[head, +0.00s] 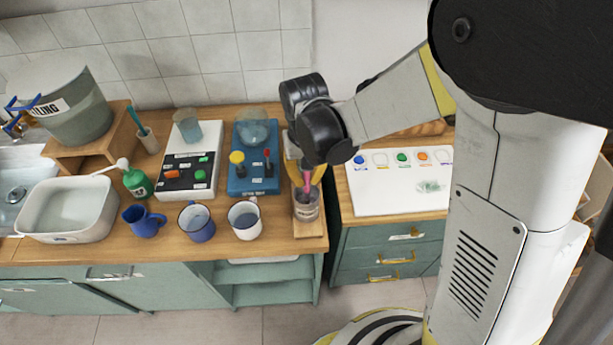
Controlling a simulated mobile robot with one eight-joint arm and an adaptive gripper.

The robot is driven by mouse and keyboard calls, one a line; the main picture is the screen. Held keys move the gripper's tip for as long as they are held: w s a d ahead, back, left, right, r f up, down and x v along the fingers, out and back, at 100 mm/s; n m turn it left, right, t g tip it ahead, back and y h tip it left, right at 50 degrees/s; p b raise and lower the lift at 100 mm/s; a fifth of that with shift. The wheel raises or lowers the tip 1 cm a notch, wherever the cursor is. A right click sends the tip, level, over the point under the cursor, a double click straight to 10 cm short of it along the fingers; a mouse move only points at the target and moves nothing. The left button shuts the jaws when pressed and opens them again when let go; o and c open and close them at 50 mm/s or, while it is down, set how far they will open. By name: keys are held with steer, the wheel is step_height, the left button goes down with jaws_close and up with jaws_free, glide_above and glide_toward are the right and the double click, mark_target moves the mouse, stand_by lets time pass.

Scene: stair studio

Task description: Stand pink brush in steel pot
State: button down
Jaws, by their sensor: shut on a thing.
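The steel pot (306,208) stands on a small wooden board near the right end of the left counter. The pink brush (307,180) is upright, with its lower end at or inside the pot's mouth; I cannot tell how deep it sits. My gripper (306,174) is shut on the brush's upper part, directly above the pot. My dark wrist joints hide the top of the brush and most of the gripper.
A white mug (245,220), a blue mug (196,222) and a blue jug (144,221) stand left of the pot. A blue device (254,178) is behind them. A white panel (385,194) with coloured dots lies on the right cabinet. A gap separates the two counters.

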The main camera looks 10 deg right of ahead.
steer(key=c, duration=1.4)
jaws_free()
step_height(320, 180, up, 12)
steer(key=shift+s+a, duration=0.1)
steer(key=s+d+f+t+b, duration=0.2)
steer(key=s+d+f+b, duration=0.1)
steer(key=d+b, duration=0.1)
steer(key=s+d+f+m+t+b, duration=0.1)
steer(key=s+d+f+t+b, duration=0.1)
steer(key=s+d+b, duration=0.2)
steer(key=s+d+f+t+b, duration=0.3)
steer(key=d+b, duration=0.2)
steer(key=shift+s+d+f+m, duration=0.3)
steer(key=shift+d+f, duration=0.05)
